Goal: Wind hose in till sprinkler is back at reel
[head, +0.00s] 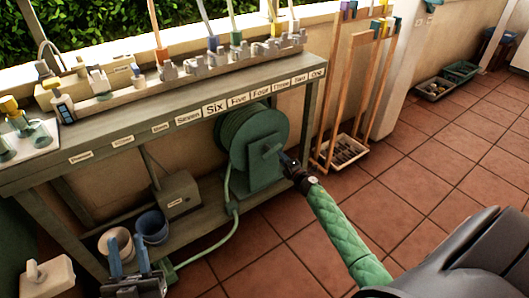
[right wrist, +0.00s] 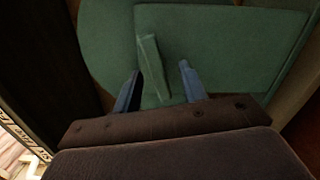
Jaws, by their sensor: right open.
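The green hose reel (head: 250,135) is mounted under the workbench, with hose wound on its drum. My right gripper (head: 281,157) is at the reel's crank (head: 268,149). In the right wrist view the open fingers (right wrist: 160,88) stand either side of the crank's green handle (right wrist: 152,68); contact is unclear. My left gripper (head: 131,262) appears open and empty, low before the buckets.
The workbench (head: 140,115) carries taps and labelled outlets above the reel. A blue bucket (head: 152,228), a pale bucket (head: 117,243) and a grey box (head: 177,195) are on the lower shelf. A tool rack (head: 345,155) stands right of the reel.

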